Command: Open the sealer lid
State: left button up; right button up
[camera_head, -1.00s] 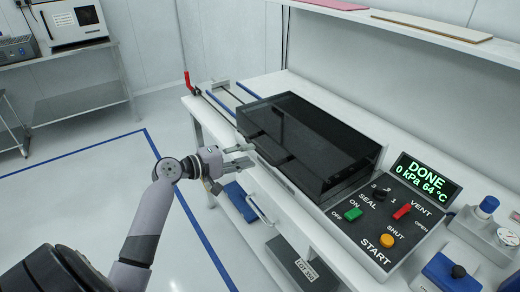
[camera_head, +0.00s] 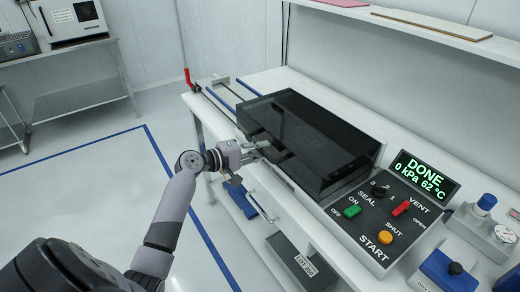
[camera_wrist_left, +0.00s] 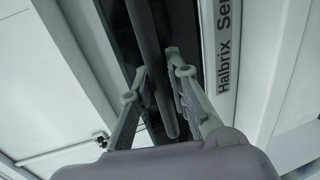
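The sealer's dark, glossy lid (camera_head: 315,138) is down on its body. A dark handle bar (camera_head: 279,152) shows along the lid's front side, partly covered by my gripper. My left gripper (camera_head: 260,147) is at this front side, towards the lid's left end. In the left wrist view its two fingers (camera_wrist_left: 157,62) stand apart, one on each side of the dark bar (camera_wrist_left: 150,45). I see a gap beside the bar, so the fingers are not closed on it. My right gripper is not in view.
The control panel (camera_head: 377,220) has a green switch, a red vent lever and an orange button; its display (camera_head: 424,176) reads DONE, 0 kPa, 62 °C. A blue-and-white device (camera_head: 447,272) stands at the right. A shelf (camera_head: 400,20) hangs behind.

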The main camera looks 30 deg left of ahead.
pick_arm(q)
grip_shut()
jog(key=shift+r, duration=0.1)
dwell(0.4)
